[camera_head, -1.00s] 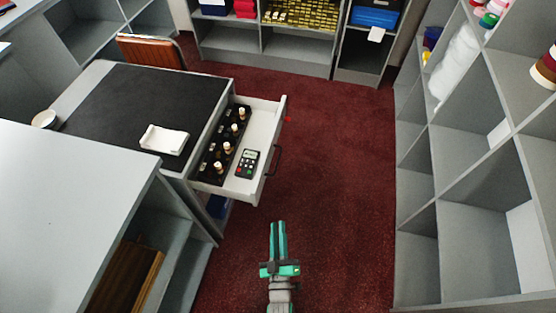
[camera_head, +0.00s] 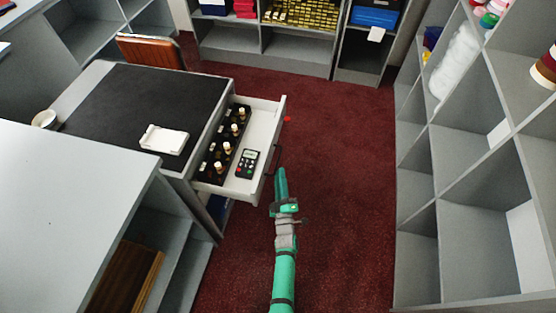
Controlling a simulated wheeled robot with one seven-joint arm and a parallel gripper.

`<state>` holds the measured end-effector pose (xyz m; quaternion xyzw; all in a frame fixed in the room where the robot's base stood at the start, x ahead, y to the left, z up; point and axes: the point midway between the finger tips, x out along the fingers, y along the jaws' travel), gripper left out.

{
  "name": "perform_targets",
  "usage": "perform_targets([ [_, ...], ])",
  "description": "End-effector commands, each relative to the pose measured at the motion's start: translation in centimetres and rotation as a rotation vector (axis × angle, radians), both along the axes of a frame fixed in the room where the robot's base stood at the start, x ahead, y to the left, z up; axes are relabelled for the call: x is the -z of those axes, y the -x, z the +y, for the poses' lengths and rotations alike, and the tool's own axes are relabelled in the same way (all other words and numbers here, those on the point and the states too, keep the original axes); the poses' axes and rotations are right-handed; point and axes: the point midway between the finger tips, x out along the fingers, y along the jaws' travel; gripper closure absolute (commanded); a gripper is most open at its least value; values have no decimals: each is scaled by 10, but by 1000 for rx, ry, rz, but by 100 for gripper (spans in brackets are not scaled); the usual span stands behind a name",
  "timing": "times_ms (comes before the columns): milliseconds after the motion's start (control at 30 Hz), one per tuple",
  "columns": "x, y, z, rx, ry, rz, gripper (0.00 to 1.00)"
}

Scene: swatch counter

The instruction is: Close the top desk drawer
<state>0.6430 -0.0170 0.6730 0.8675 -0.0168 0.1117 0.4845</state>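The top desk drawer (camera_head: 262,128) is pulled out to the right from the desk (camera_head: 221,90). It holds a dark tray (camera_head: 214,172) with several white-capped bottles and a black calculator-like device (camera_head: 246,163). The drawer's dark handle (camera_head: 279,155) is on its right-hand front, partly hidden near my fingertips. My gripper (camera_head: 281,180) is just beside the drawer front's near end, its teal fingers pointing away from me. The fingers overlap in this view, so I cannot tell their gap or whether they touch the drawer.
A grey counter (camera_head: 70,190) is at the near left, and grey shelves (camera_head: 428,180) line the right. Red carpet (camera_head: 340,170) is clear between.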

Motion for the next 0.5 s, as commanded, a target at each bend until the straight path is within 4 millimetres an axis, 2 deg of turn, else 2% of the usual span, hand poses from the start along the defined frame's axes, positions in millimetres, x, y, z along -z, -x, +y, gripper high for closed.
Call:
perform_targets([
  [33,-3,-11,1,-1,1,-2,84],
  [200,-9,-39,3,-1,-1,-2,84],
  [300,-12,-52,5,-1,-1,0,84],
  [500,-14,-66,6,-1,0,1,84],
])
